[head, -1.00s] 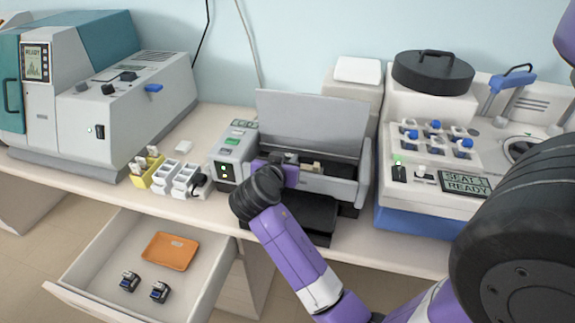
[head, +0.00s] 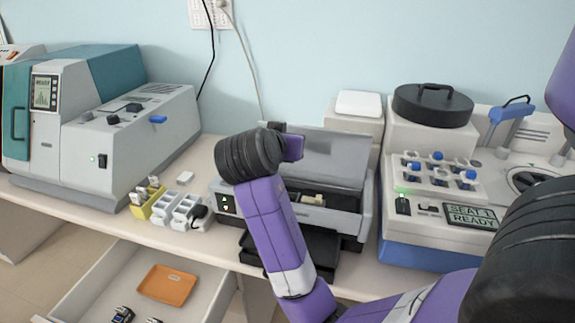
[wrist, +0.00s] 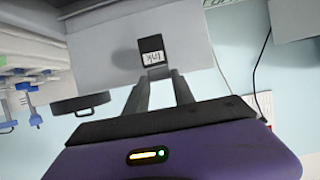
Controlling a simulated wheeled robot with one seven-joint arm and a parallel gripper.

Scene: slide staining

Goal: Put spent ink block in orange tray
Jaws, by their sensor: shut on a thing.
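My gripper (wrist: 157,76) is shut on a small black ink block (wrist: 151,48) with a white label, seen at the fingertips in the wrist view. In the head view my purple hand (head: 293,148) is raised in front of the printer's open lid; its fingers and the block are hidden there. Whether the block is spent cannot be read. The orange tray (head: 166,284) lies flat in the open drawer at the lower left, well below and left of my gripper, and looks empty.
The printer (head: 345,216) has its lid (head: 330,155) up. Dark ink blocks (head: 122,315) sit in the drawer (head: 95,285) in front of the tray. Small yellow and white holders (head: 183,210) stand left of the printer. A staining machine (head: 445,200) is at right.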

